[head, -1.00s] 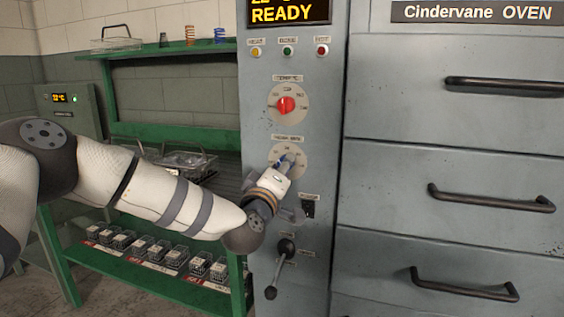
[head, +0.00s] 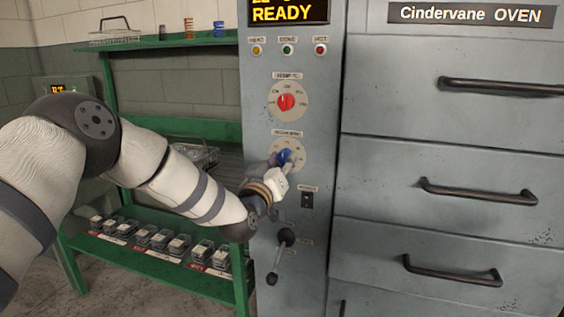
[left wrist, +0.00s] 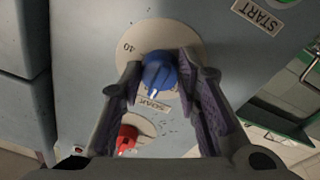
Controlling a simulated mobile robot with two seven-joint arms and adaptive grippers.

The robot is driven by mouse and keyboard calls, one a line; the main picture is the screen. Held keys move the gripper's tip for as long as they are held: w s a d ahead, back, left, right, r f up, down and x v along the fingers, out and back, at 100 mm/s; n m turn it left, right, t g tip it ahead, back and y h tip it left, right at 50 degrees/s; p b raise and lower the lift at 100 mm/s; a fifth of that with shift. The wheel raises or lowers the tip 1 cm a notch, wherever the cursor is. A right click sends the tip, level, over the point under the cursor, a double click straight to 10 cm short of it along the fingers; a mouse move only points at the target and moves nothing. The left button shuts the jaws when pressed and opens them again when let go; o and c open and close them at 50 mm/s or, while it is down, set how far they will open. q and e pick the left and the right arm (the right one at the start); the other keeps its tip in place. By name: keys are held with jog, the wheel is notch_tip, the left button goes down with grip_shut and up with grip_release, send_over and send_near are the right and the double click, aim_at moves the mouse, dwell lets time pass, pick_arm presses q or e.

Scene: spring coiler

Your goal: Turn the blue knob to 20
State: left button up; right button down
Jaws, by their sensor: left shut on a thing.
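The blue knob (head: 285,156) sits on a round beige dial (head: 302,148) on the grey control panel, below the red knob (head: 286,102). My left gripper (head: 281,161) comes in from the lower left and is shut on the blue knob. In the left wrist view the blue knob (left wrist: 159,72) lies between the two fingers, with its white pointer mark toward the bottom of the picture. A "40" shows on the dial at left there; the other numbers are hidden or too small to read. My right gripper is not in view.
A black switch (head: 307,200) and a black lever (head: 283,245) sit on the panel below the dial. Oven drawers with protruding handles (head: 478,192) stand to the right. A green rack (head: 172,260) with small baskets stands at left, behind my arm.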

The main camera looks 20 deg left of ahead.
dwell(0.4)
pick_arm(q)
jog(key=o, duration=1.2)
jog(key=shift+c, duration=0.2)
jog(key=s+f, duration=0.1)
jog(key=s, duration=1.1)
jog(key=shift+a+f, duration=0.2)
jog(key=shift+a, duration=0.15)
jog(key=shift+w, duration=0.1)
